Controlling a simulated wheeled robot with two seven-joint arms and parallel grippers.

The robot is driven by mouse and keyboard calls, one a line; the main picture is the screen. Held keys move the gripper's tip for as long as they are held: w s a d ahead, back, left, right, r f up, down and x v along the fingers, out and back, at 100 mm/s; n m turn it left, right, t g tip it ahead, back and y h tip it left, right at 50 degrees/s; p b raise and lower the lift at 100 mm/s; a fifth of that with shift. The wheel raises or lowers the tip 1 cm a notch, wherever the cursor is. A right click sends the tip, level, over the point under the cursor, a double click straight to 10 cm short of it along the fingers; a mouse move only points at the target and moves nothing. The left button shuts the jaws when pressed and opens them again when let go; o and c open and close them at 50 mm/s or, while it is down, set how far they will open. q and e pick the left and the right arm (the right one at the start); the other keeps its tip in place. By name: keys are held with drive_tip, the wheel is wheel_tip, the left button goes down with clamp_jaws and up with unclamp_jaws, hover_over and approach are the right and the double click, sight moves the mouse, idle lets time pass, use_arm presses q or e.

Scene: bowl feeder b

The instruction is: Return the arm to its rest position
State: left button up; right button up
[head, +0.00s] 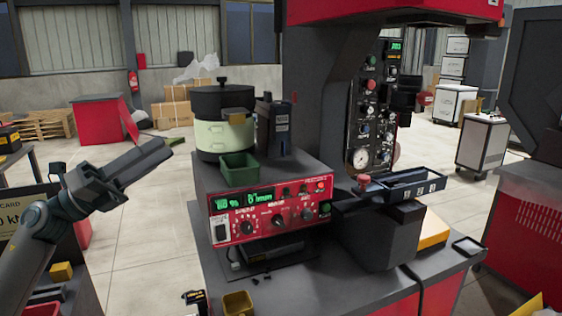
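My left arm comes in from the left edge. My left gripper (156,156) is a dark grey pair of long fingers, raised in the air and pointing up and to the right. Its fingers lie close together, and I see nothing held between them. It is to the left of the bowl feeder and the red control box, clear of both. My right gripper is not in view.
A red-fronted control box (272,214) carries a pale green and black bowl feeder (222,135) and a green bin (239,170). A press with a gauge panel (372,115) stands to its right. A yellow bin (238,303) is at the bench front. Floor behind my gripper is open.

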use_arm(q)
drive_tip(key=w+a+f+n+t+y, duration=0.25)
drive_tip(key=f+n+y, duration=0.4)
drive_tip(key=f, duration=0.75)
drive_tip(key=w+a+f+n+t+y, duration=0.1)
drive_tip(key=w+f+n+t+y, duration=0.15)
drive_tip(key=f+n, duration=0.95)
drive_tip(key=w+a+f+n+t+y, duration=0.2)
drive_tip(key=f+n+t+y, duration=0.3)
drive_tip(key=f, duration=1.1)
drive_tip(key=s+d+f+n+g+y, duration=0.1)
drive_tip(key=s+f+n+g+y, duration=0.15)
drive_tip(key=s+f, duration=0.7)
drive_tip(key=s+d+f+n+g+y, duration=0.1)
drive_tip(key=s+d+f+n+g, duration=0.2)
drive_tip(key=f, duration=1.1)
drive_tip(key=s+f+n+g+y, duration=0.2)
drive_tip(key=s+f+n+g, duration=0.15)
drive_tip(key=s+f, duration=0.65)
drive_tip(key=s+d+f+n+g, duration=0.2)
drive_tip(key=s+d+f+g, duration=0.1)
drive_tip(key=s+f, duration=0.6)
drive_tip(key=s+d+f+n+g, duration=0.2)
drive_tip(key=s+f, duration=0.6)
drive_tip(key=s, duration=0.5)
drive_tip(key=shift+s+d+f+g, duration=0.3)
drive_tip(key=shift+d+g, duration=0.2)
drive_tip(key=shift+d, duration=0.6)
drive_tip(key=shift+w, duration=0.2)
